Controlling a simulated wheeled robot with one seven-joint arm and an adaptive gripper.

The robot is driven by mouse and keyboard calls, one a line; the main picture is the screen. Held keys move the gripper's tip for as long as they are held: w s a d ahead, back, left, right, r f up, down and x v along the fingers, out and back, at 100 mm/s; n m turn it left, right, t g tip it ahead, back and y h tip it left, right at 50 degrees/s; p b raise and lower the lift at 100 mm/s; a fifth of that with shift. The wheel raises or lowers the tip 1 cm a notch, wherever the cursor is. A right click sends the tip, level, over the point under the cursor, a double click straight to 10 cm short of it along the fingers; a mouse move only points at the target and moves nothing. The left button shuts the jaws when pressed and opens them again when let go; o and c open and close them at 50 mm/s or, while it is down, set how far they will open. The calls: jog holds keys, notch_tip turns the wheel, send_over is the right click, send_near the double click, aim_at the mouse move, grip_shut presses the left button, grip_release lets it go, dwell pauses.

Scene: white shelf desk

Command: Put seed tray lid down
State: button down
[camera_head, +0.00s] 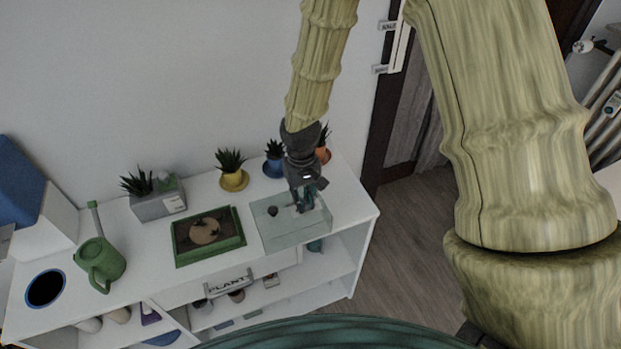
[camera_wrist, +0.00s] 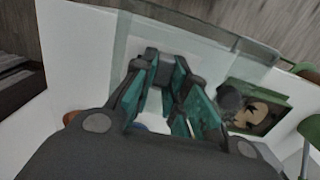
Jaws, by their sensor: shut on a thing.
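The clear, box-shaped seed tray lid (camera_head: 283,239) is at the right end of the white shelf top, just right of the green seed tray (camera_head: 207,253). I cannot tell whether it touches the surface. A small dark knob shows on its top. My gripper (camera_head: 304,203) is over the lid and shut on it; the exact contact is hard to see. In the wrist view, the teal fingers of my gripper (camera_wrist: 166,95) are in front of the lid's clear wall (camera_wrist: 205,33). The tray, with dark soil and a pale brown round patch, shows at right (camera_wrist: 272,87).
Potted plants in yellow (camera_head: 235,181), blue (camera_head: 273,168) and orange (camera_head: 323,155) pots stand behind. A grey planter (camera_head: 160,203), green watering can (camera_head: 100,262) and round dark hole (camera_head: 45,288) are to the left. The shelf's right edge is close to the lid.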

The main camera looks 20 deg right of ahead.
jog(key=w+d+f+p, duration=0.4)
jog(key=w+d+p, duration=0.1)
jog(key=w, duration=0.2)
jog(key=shift+w+d, duration=0.2)
jog(key=shift+d, duration=0.15)
jog(key=shift+f, duration=0.2)
jog(key=c, duration=1.4)
grip_release()
jog(key=shift+r, duration=0.2)
jog(key=shift+w+r+b, duration=0.15)
jog(key=shift+r+b, duration=0.95)
jog(key=shift+r, duration=1.9)
jog(key=shift+w+r+b, duration=0.1)
jog(key=shift+r+b, duration=0.95)
jog(key=shift+r, duration=1.9)
